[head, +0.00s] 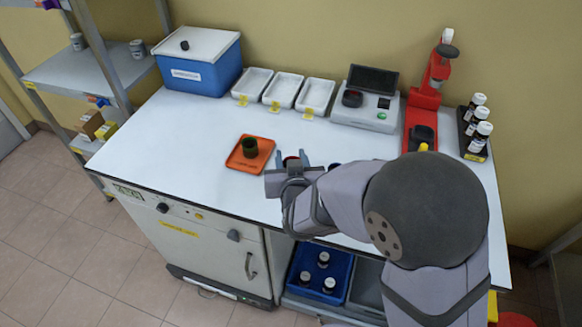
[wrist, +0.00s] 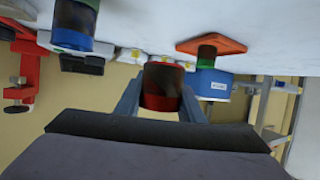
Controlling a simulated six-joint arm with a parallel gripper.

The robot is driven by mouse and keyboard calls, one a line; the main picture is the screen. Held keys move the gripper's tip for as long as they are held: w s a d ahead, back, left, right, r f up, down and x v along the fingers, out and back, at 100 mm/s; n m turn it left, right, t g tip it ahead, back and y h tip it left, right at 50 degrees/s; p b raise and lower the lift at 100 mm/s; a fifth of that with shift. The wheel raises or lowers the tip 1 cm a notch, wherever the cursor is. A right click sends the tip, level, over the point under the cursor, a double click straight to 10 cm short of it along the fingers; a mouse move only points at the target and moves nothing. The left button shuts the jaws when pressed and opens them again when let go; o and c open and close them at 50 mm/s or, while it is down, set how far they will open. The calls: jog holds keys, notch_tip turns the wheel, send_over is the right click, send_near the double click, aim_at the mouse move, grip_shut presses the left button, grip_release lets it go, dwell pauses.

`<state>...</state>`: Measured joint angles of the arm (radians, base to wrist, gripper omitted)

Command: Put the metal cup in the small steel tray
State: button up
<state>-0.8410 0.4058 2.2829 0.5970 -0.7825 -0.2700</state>
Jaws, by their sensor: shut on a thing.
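A dark cup with a red rim and base (wrist: 162,85) stands between the two fingers of my gripper (wrist: 160,95), which is shut on it. In the head view my gripper (head: 290,165) is low over the front middle of the white table, and the cup is mostly hidden by it. I cannot tell whether the cup touches the table. A small orange tray (head: 236,163) lies just left of my gripper and holds a dark green cup (head: 250,147). Neither a plainly metal cup nor a small tray that is clearly steel can be made out.
A blue cup (wrist: 72,28) stands beside my gripper, partly hidden by my arm in the head view. Three white trays (head: 284,91), a scale (head: 366,97), a red press (head: 422,110) and a blue box (head: 205,75) line the back. The table's left front is clear.

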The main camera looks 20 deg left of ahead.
jog(key=shift+r, duration=1.05)
